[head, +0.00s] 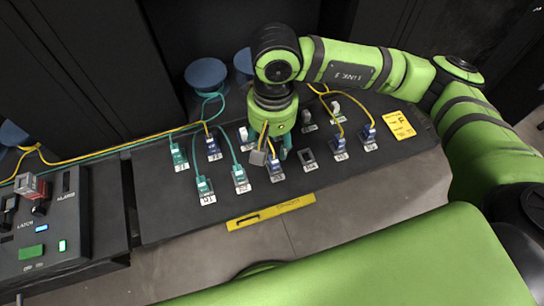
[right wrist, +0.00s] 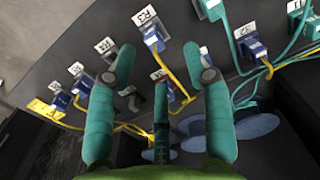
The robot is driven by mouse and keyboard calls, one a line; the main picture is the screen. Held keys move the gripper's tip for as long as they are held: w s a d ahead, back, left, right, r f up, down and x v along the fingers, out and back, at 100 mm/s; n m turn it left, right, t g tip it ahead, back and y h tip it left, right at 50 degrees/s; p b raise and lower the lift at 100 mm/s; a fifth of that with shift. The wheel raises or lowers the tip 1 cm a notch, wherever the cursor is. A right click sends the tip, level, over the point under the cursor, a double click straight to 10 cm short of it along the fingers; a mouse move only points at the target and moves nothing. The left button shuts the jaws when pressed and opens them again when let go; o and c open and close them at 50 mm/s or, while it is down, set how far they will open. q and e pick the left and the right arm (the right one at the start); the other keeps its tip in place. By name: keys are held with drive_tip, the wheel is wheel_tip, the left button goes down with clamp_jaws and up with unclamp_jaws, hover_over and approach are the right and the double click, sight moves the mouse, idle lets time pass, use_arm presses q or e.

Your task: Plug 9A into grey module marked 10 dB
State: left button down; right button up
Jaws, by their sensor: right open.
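My right gripper (head: 268,153) points down over the middle of the dark panel, close to the blue plug at the label P3 (head: 275,172). In the right wrist view, its teal fingers (right wrist: 162,62) are spread with nothing held between them. The P3 plug (right wrist: 151,36) with its yellow cable shows beyond and between the fingertips; I cannot see contact. A small grey block (head: 257,157) shows beside the gripper in the head view; I cannot tell what it is. I cannot read 9A or 10 dB on anything. My left gripper is not in view.
Teal plugs (head: 240,178) and blue plugs (head: 339,143) with cables stand around the gripper. An empty socket (head: 308,160) lies to its right. Blue spools (head: 206,75) stand behind the panel. A control box (head: 62,262) is at left, a yellow strip (head: 270,212) at the front edge.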

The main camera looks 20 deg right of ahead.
sight(274, 159)
drive_tip(key=shift+w+d, duration=0.25)
drive_tip(key=shift+d, duration=0.2)
wheel_tip(274, 159, down, 5)
drive_tip(key=shift+s+r+b, duration=0.1)
drive_tip(key=shift+b, duration=0.8)
wheel_tip(274, 159, down, 3)
drive_tip(key=b, duration=0.4)
drive_tip(key=shift+f+b, duration=0.6)
drive_tip(key=shift+b, duration=0.15)
drive_tip(key=shift+r, duration=0.1)
